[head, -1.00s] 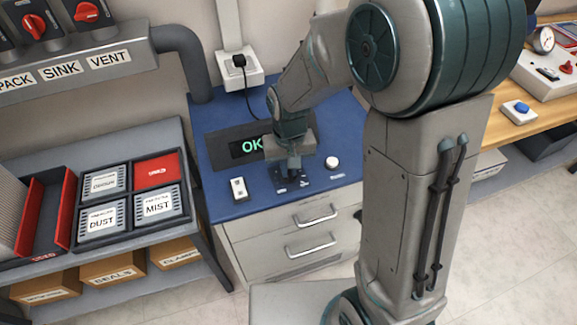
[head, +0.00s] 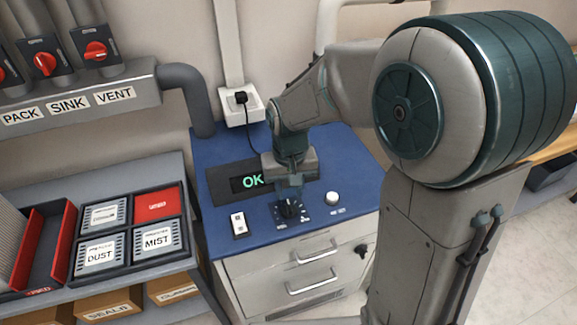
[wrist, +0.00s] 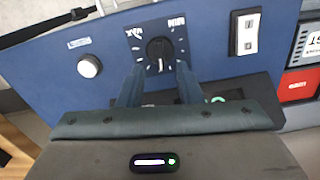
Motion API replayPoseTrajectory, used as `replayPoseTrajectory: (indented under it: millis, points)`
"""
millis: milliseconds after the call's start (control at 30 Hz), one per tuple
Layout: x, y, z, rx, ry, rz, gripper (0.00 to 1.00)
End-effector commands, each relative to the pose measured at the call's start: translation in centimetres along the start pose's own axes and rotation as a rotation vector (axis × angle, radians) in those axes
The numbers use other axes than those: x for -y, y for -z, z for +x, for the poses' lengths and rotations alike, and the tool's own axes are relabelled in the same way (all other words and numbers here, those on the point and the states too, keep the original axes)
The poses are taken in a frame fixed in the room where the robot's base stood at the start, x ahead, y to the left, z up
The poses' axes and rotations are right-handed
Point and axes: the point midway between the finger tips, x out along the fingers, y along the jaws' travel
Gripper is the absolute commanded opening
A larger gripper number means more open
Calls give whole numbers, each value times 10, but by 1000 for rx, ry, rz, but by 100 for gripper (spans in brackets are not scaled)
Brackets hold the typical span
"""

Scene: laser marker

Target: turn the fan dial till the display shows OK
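The fan dial (head: 291,209) is a black knob on a dark scale plate on the blue bench top; it also shows in the wrist view (wrist: 159,48), with MIN and MAX marks around it. The display (head: 252,181) behind it reads OK in green; in the wrist view my gripper hides most of it. My gripper (wrist: 161,72) is open, its two fingers apart with nothing between them. The fingertips are back from the knob, which stands clear beyond them. In the head view my gripper (head: 290,190) is just above and behind the dial.
A white round button (head: 332,198) is right of the dial, and a white rocker switch (head: 238,224) is left of it. A wall socket (head: 240,106) with a plugged cable is behind. A shelf with labelled filter boxes (head: 157,239) stands to the left.

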Motion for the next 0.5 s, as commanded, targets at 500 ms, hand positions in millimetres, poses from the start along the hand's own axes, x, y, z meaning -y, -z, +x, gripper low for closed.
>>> replayPoseTrajectory:
  millis: [500]
  points:
    - [0,0,-82,-1,1,-1,32]
